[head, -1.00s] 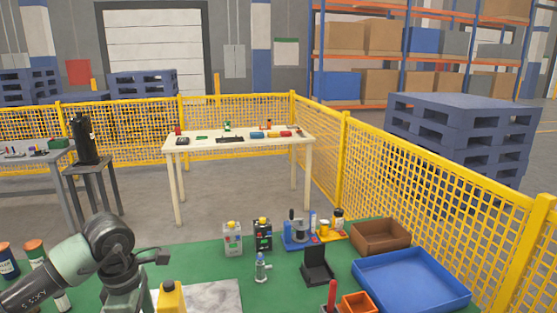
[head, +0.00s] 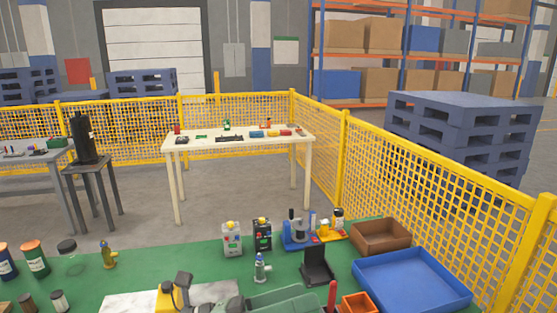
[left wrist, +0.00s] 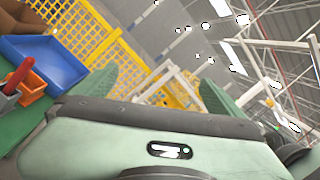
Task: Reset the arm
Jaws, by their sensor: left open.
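My left gripper (left wrist: 160,84) is open and empty in the left wrist view, its two green fingers spread apart. That view is tilted and looks past the fingers to the yellow fence and the ceiling. In the head view, pale green and dark parts of my left arm show only at the bottom edge, low over the front of the green work surface (head: 210,270). The fingers cannot be made out clearly there. My right gripper is in neither view.
An orange bin (head: 357,303), a red handle (head: 332,292), a blue tray (head: 412,282), a brown bin (head: 380,237) and a black stand (head: 316,268) are to the right. Several jars stand at the left.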

